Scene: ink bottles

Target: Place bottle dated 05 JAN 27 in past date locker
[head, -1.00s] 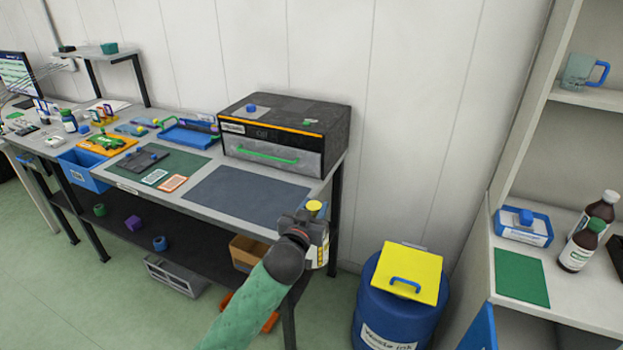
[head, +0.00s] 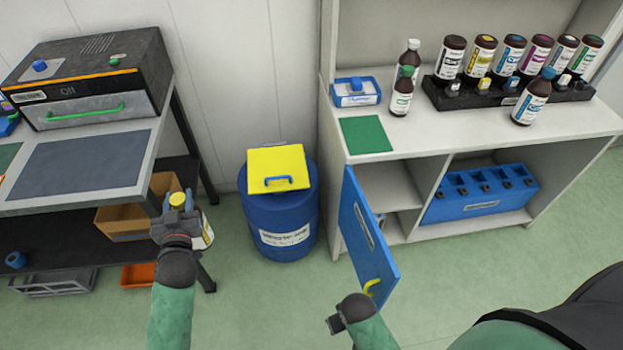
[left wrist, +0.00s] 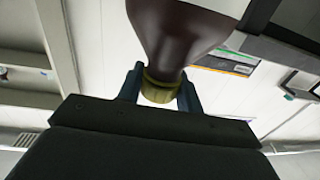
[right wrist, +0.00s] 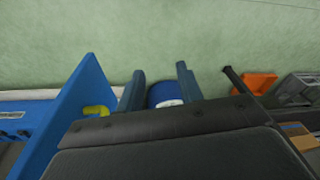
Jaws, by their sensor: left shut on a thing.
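A dark bottle with a yellow cap (head: 178,199) and a pale label is held in my left gripper (head: 175,222). The left wrist view shows the brown bottle (left wrist: 180,30) with its yellow cap between the fingers. Its date cannot be read. The locker's blue door (head: 362,235) stands open at the lower left of the white cabinet, with a yellow handle (head: 371,287). The door's label is too small to read. My right gripper (right wrist: 160,88) is open and empty near the door; the handle also shows in the right wrist view (right wrist: 95,111).
A blue waste ink drum (head: 280,222) with a yellow lid (head: 277,168) stands between the workbench (head: 85,165) and cabinet. A rack of bottles (head: 510,95) and a green mat (head: 366,135) are on the cabinet top (head: 440,140). A blue slotted box (head: 480,190) sits in the lower right compartment.

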